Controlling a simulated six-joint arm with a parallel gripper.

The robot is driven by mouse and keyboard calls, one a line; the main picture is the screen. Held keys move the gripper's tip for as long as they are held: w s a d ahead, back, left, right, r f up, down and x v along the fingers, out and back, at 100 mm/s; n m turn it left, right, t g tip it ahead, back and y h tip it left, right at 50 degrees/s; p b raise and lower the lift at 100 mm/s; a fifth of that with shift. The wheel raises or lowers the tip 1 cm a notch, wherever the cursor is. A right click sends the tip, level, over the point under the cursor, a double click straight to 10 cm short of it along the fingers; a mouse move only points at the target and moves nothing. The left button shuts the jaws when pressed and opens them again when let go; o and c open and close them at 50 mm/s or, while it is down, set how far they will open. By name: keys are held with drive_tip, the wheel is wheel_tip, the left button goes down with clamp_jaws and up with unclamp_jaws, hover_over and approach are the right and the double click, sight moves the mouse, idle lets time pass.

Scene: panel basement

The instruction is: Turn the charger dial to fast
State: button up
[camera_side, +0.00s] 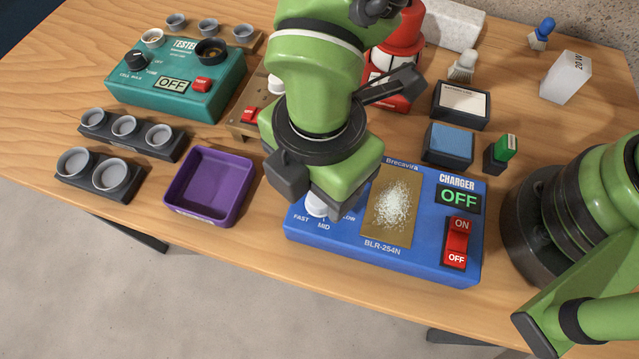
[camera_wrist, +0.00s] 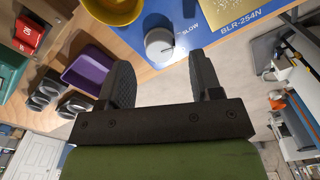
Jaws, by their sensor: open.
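The blue charger (camera_side: 340,245) lies near the front edge of the table. Its white round dial (camera_side: 316,206) sits at its left end, among the labels FAST, MID and SLOW, partly hidden by my arm. In the wrist view the dial (camera_wrist: 160,46) shows just beyond my gripper (camera_wrist: 160,62), whose two dark fingers are open with nothing between them. My gripper is close above the dial; I cannot tell whether it touches. The dial's pointer setting is not clear. The charger's display (camera_side: 458,197) reads OFF.
A red ON/OFF switch (camera_side: 456,242) is on the charger's right side. A purple tray (camera_side: 208,217) stands left of the charger. A teal tester (camera_side: 175,80) and dark cup holders (camera_side: 132,134) are further left. A blue-topped block (camera_side: 448,144) and red device (camera_side: 396,55) stand behind.

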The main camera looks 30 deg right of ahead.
sight(316, 208)
drive_tip(key=shift+f, duration=1.5)
drive_tip(key=c, duration=0.9)
